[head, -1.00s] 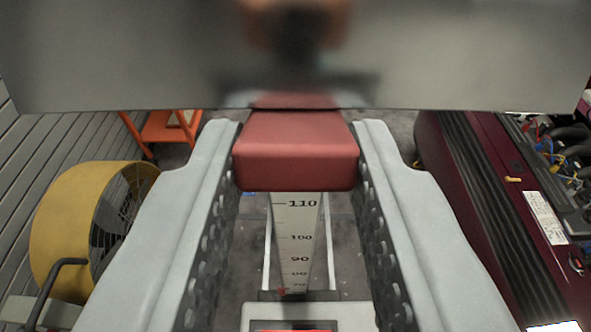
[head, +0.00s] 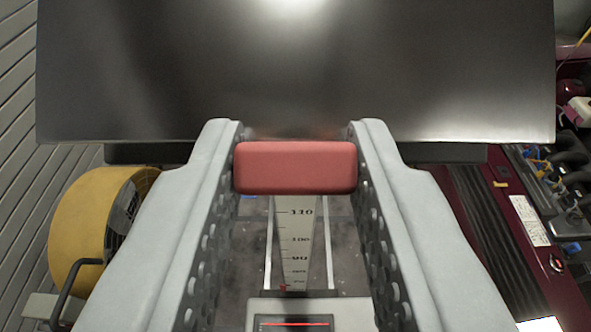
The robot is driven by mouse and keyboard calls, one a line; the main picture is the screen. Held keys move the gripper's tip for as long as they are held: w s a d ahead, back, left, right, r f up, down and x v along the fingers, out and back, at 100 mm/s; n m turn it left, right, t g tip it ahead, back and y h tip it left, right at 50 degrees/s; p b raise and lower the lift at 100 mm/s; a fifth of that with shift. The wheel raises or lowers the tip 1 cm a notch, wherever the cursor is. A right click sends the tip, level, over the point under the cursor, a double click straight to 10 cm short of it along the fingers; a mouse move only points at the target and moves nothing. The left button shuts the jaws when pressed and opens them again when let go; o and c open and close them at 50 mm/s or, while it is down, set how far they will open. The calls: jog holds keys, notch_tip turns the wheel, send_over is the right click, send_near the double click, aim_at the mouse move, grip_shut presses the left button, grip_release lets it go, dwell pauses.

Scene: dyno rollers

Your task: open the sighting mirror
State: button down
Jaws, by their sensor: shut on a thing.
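The sighting mirror (head: 296,70) is a wide, dark, shiny metal panel across the top of the view, with a bright glare at its upper edge. A red block-shaped handle (head: 296,168) sits at the middle of its lower edge. My gripper (head: 297,150) is shut on this handle, with one pale grey finger on each side. Where the handle joins the panel is hard to see.
Below stands a tapered scale (head: 294,240) with numbers, above a grey box (head: 293,312) with a red line. A yellow fan (head: 85,235) is at left. A dark red car (head: 500,230) with an open engine bay is at right.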

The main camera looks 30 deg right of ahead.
jog(key=c, duration=1.1)
grip_release()
jog(key=v, duration=1.7)
jog(key=shift+s+a+f, duration=0.1)
jog(key=shift+a, duration=0.05)
